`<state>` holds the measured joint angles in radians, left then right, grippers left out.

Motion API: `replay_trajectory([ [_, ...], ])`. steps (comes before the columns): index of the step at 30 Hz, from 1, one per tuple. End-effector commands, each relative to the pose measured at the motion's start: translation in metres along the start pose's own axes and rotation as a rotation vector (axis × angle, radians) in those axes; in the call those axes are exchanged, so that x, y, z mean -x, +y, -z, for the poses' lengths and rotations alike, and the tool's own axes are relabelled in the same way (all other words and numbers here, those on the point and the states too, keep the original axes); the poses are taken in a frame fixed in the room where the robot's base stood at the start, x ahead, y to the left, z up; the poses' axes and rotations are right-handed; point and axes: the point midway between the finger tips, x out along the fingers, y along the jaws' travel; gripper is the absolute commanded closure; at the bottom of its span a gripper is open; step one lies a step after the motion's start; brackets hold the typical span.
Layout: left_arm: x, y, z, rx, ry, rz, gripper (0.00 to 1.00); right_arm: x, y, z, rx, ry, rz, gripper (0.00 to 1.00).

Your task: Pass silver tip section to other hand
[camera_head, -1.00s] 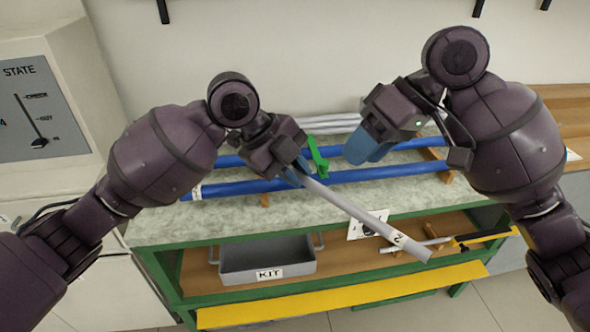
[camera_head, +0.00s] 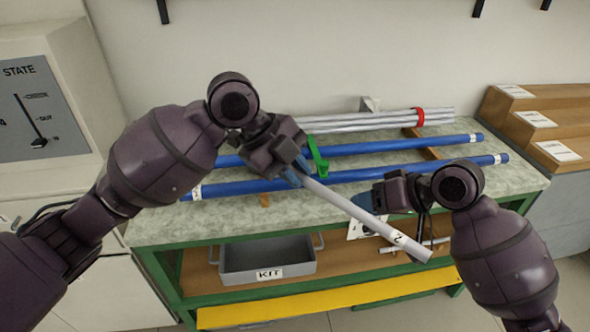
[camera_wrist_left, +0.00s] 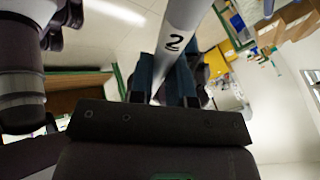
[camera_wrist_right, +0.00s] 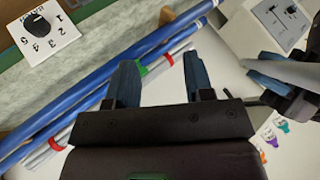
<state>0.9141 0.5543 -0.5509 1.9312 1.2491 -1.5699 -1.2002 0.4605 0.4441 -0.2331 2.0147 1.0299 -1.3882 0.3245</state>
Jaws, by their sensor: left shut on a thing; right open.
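The silver tip section (camera_head: 335,199) is a pale grey rod marked "2" near its lower right end. My left gripper (camera_head: 296,174) is shut on its upper left part, and the rod slants down to the right above the bench front. The left wrist view shows the rod (camera_wrist_left: 183,22) between the blue fingers. My right gripper (camera_head: 368,200) is open beside the rod's middle, pointing left. In the right wrist view its blue fingers (camera_wrist_right: 160,80) have nothing between them; the rod (camera_wrist_right: 290,70) shows at the right edge, apart from them.
Two blue rods (camera_head: 400,174) and a silver bundle (camera_head: 385,121) with a red band lie on the bench top (camera_head: 150,222). A green clip (camera_head: 317,155) stands behind my left gripper. A grey KIT tray (camera_head: 285,257) sits on the shelf below. Wooden steps (camera_head: 560,129) stand at right.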

Motion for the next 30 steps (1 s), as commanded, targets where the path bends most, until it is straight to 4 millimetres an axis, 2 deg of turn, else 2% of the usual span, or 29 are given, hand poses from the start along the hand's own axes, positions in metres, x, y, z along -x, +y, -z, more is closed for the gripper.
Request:
replay_trajectory([
  [1, 0.0, 0.0, 0.0, 0.0, 0.0, 0.0, 1.0, -0.008, 0.013, -0.015, -0.028, 0.033, -0.019, 0.52],
  [6, 0.0, 0.0, 0.0, 0.0, 0.0, 0.0, 1.0, -0.026, 0.054, -0.059, -0.077, 0.159, -0.113, 0.52],
  [11, 0.0, 0.0, 0.0, 0.0, 0.0, 0.0, 1.0, -0.033, 0.088, -0.108, -0.099, 0.258, -0.229, 0.52],
  [15, 0.0, 0.0, 0.0, 0.0, 0.0, 0.0, 1.0, -0.032, 0.113, -0.157, -0.097, 0.325, -0.347, 0.52],
  [22, 0.0, 0.0, 0.0, 0.0, 0.0, 0.0, 1.0, -0.018, 0.138, -0.243, -0.048, 0.387, -0.555, 0.52],
  [27, 0.0, 0.0, 0.0, 0.0, 0.0, 0.0, 1.0, 0.0, 0.143, -0.3, 0.02, 0.396, -0.695, 0.52],
  [30, 0.0, 0.0, 0.0, 0.0, 0.0, 0.0, 1.0, 0.009, 0.142, -0.325, 0.058, 0.392, -0.753, 0.52],
])
